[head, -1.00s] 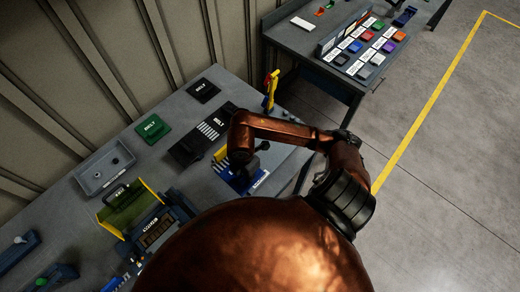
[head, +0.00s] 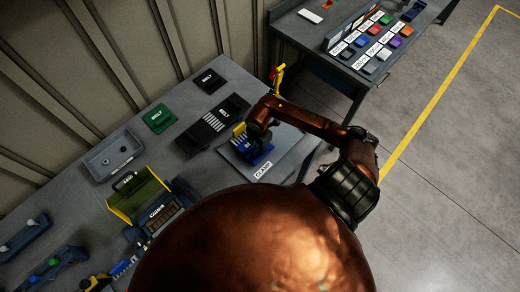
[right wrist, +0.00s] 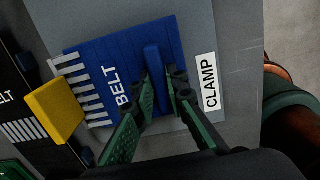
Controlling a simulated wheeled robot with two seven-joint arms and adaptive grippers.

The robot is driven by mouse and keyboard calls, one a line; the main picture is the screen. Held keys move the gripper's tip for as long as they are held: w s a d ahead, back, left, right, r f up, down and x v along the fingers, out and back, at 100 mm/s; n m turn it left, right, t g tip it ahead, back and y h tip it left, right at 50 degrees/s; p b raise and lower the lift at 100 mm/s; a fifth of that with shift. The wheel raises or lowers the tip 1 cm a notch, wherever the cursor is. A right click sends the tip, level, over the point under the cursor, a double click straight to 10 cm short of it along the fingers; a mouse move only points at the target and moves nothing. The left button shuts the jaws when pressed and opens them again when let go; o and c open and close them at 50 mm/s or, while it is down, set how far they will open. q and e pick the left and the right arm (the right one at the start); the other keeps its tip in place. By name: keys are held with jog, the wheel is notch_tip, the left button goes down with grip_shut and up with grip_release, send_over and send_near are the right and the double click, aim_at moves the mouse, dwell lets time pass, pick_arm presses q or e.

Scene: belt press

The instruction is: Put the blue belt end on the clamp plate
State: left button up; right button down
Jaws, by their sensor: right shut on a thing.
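The blue belt end (right wrist: 115,65), marked BELT with white teeth along one edge, shows in the right wrist view over the grey clamp plate (right wrist: 222,30). My right gripper (right wrist: 163,88) is shut on its raised blue rib. A yellow block (right wrist: 53,110) is at the toothed edge. In the head view the blue belt end (head: 257,152) is partly hidden under my right gripper (head: 259,134). The clamp plate (head: 288,158) extends to the right of it, with its white CLAMP label in front. I cannot tell whether the belt end touches the plate. My left gripper is not in view.
A black belt end (head: 214,122) with white teeth lies just left of the clamp plate. Green (head: 159,118) and black (head: 208,81) BELT pieces lie farther back. A grey tray (head: 114,155) is at left. A yellow-and-red upright (head: 276,80) stands behind the plate.

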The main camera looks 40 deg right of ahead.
jog(key=shift+a+f+p, duration=0.1)
jog(key=shift+f+p, duration=0.2)
jog(key=shift+f, duration=0.8)
jog(key=c, duration=1.9)
grip_release()
jog(key=shift+s, duration=0.1)
jog(key=shift+c, duration=0.2)
jog(key=shift+r, duration=0.25)
notch_tip(320, 180, up, 12)
jog(key=b, duration=0.2)
jog(key=shift+s+a+b, duration=0.15)
jog(key=shift+a+b, duration=0.1)
jog(key=shift+b, duration=0.05)
jog(key=shift+f, duration=0.2)
